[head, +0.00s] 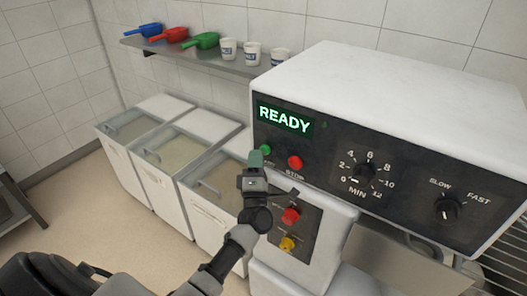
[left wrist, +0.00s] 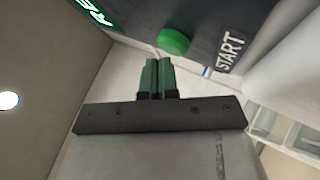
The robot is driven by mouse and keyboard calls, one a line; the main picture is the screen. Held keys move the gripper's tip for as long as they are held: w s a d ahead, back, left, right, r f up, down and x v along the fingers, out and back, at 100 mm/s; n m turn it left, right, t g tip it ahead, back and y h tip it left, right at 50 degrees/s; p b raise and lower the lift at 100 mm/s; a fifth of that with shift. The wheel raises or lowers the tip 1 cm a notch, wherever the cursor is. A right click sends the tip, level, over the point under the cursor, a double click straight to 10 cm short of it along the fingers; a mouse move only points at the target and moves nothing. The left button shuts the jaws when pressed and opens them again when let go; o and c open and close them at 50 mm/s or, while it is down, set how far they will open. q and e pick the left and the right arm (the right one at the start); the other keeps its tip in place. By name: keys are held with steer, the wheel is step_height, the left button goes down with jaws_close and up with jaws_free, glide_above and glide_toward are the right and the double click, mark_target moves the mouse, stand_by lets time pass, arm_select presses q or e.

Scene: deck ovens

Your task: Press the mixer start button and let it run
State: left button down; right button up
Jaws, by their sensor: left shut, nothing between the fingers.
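The mixer (head: 400,90) has a dark front panel with a lit green READY display (head: 285,118). A green start button (head: 266,149) sits below the display, with a red stop button (head: 295,162) to its right. In the left wrist view the green button (left wrist: 174,41) is beside the START label (left wrist: 230,52). My left gripper (head: 256,160) is shut and empty, its green fingertips just below and close to the green button. In the left wrist view the fingertips (left wrist: 158,62) point toward the button, with a small gap showing. My right gripper is not in view.
A timer dial (head: 364,171) and a speed knob (head: 447,210) are on the panel. A lower red button (head: 290,215) and a yellow one (head: 287,243) are close to my left arm. White ingredient bins (head: 165,150) stand left. A shelf (head: 190,52) holds scoops and cups.

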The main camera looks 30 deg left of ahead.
arm_select(q)
steer(key=shift+w, duration=0.35)
stand_by(0.6)
steer(key=shift+s, duration=0.9)
steer(key=s, duration=0.1)
steer(key=s+p, duration=0.1)
steer(key=s, duration=0.3)
steer(key=shift+a+p, duration=0.25)
steer(key=shift+p, duration=0.15)
steer(key=shift+f, duration=0.1)
